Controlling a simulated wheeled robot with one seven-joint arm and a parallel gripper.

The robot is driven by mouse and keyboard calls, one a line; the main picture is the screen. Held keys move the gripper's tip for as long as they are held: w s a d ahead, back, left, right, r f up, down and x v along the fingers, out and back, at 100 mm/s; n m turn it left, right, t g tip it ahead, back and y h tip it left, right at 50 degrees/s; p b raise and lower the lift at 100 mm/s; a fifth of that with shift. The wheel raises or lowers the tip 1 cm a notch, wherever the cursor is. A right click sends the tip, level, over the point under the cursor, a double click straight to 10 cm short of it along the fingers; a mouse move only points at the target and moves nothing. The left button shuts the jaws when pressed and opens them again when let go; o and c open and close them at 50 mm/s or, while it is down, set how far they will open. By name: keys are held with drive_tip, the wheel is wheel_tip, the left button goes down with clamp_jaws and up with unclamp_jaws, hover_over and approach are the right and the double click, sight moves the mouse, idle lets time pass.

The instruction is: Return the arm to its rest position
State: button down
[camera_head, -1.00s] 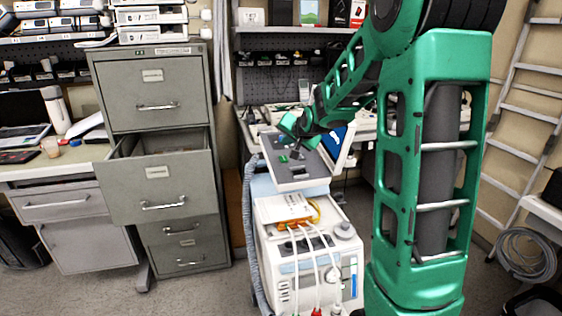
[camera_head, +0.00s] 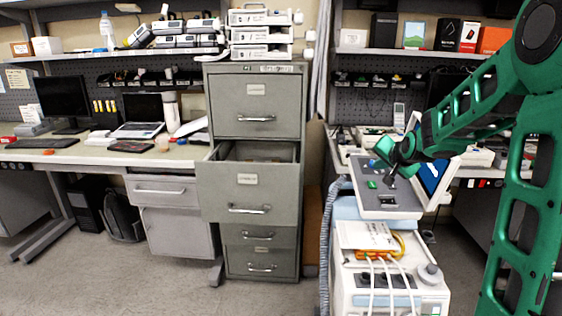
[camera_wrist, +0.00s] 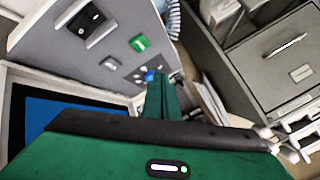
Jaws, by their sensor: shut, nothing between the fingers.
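My green arm (camera_head: 470,110) reaches in from the right edge in the head view. My gripper (camera_head: 388,178) is over the grey top panel (camera_head: 400,203) of a white medical cart; I cannot tell whether it touches the panel. In the wrist view, my gripper (camera_wrist: 160,98) is shut, with nothing seen between its fingers. The panel (camera_wrist: 95,75) there carries a green part (camera_wrist: 139,43) and a black part (camera_wrist: 85,23). The rest of the arm runs out of view at the right.
A grey filing cabinet (camera_head: 255,105) stands left of the cart, one drawer (camera_head: 247,192) pulled out. A tilted blue screen (camera_head: 433,178) stands beside the gripper. A desk (camera_head: 80,153) with monitors is at the left. The floor (camera_head: 150,300) in front is clear.

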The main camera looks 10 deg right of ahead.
drive_tip(key=s+a+f+n+g, duration=0.1)
drive_tip(key=s+a+f+g, duration=0.1)
drive_tip(key=s, duration=1.3)
drive_tip(key=s+a+f+n+g+y, duration=0.1)
drive_tip(key=s+g, duration=0.4)
drive_tip(key=s, duration=1)
drive_tip(key=s+a+f+n+g+y, duration=0.1)
drive_tip(key=s+a+f+g, duration=0.3)
drive_tip(key=s, duration=1)
drive_tip(key=shift+s+a+n, duration=0.4)
drive_tip(key=shift+a+n, duration=0.05)
drive_tip(key=shift+n, duration=0.35)
drive_tip(key=shift+w+f, duration=0.3)
drive_tip(key=shift+w, duration=0.35)
